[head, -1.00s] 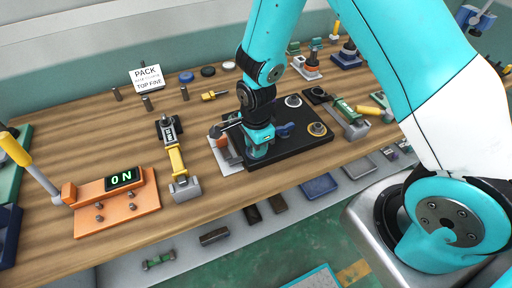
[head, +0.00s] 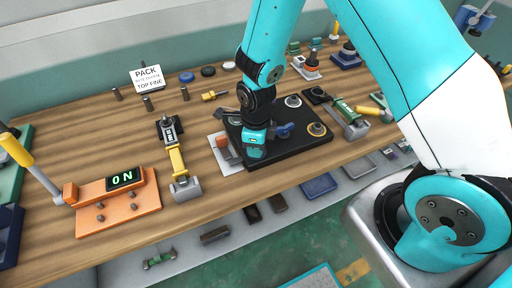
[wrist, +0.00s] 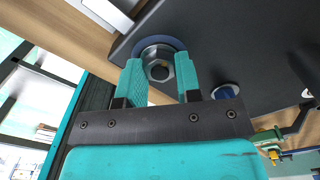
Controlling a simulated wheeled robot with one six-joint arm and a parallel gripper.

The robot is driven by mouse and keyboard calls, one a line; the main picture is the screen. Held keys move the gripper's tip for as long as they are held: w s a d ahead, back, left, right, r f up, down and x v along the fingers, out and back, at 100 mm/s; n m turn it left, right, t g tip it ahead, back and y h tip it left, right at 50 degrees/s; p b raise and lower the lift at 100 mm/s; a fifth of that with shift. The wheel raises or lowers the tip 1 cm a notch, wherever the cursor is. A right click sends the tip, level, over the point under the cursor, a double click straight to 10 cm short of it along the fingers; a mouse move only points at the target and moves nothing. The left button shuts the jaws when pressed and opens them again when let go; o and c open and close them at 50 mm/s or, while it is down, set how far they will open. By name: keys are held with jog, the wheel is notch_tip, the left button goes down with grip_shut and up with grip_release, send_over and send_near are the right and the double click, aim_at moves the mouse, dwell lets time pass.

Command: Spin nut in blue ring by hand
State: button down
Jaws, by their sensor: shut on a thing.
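In the wrist view, a grey hex nut (wrist: 158,58) sits inside a dark blue ring (wrist: 175,43) on a black plate (wrist: 225,45). My gripper (wrist: 160,72) has its two teal fingers on either side of the nut and is shut on it. In the head view, my gripper (head: 255,147) points down at the left part of the black plate (head: 290,152). There it hides the nut and the blue ring.
A blue handle (head: 285,130) is close to the right of my gripper. An orange device (head: 115,205) with an "ON" display stands at left.

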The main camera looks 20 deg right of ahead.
jog(key=shift+m, duration=0.9)
jog(key=m, duration=0.4)
jog(key=shift+m, duration=0.4)
jog(key=c, duration=0.7)
grip_release()
jog(key=shift+r, duration=0.1)
notch_tip(320, 180, up, 8)
jog(key=p, duration=0.6)
jog(key=shift+p, duration=0.4)
